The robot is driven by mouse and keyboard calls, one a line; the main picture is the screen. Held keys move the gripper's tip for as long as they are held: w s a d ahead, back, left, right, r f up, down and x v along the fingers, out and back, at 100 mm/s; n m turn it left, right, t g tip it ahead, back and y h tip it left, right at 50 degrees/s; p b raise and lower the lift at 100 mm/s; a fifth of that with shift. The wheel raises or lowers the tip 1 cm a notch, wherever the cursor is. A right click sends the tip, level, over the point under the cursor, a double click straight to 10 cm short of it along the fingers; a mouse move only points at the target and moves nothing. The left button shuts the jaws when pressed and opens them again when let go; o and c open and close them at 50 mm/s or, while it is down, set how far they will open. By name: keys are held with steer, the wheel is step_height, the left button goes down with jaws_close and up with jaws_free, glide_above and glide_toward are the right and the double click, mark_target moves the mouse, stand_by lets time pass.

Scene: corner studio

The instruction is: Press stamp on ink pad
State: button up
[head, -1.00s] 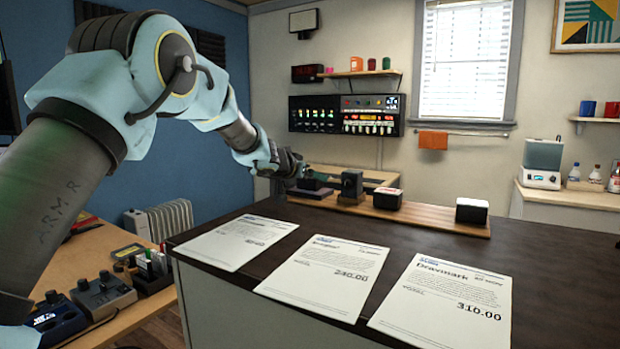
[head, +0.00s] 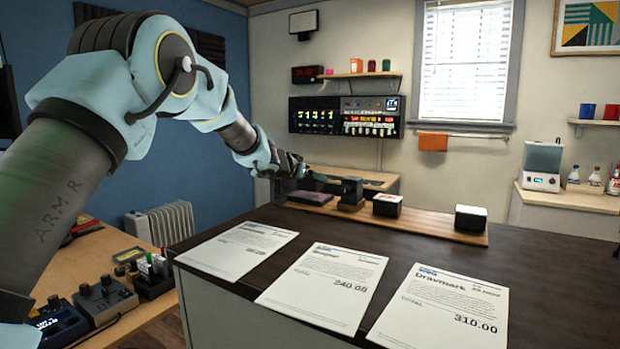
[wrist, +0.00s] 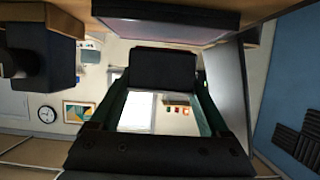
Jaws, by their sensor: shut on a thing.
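My gripper (head: 291,172) is at the far left end of the wooden board, low and pointing away from me. In the wrist view its two fingers (wrist: 164,100) are shut on a dark block, the stamp (wrist: 163,68). A dark slab with a purple face, which looks like the ink pad (wrist: 165,22), spans the top of that view, close to the stamp. In the head view the ink pad (head: 311,198) lies on the board by the gripper. I cannot tell whether stamp and pad touch.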

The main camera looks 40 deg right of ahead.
steer(key=shift+r+p, duration=2.9)
steer(key=shift+p, duration=0.05)
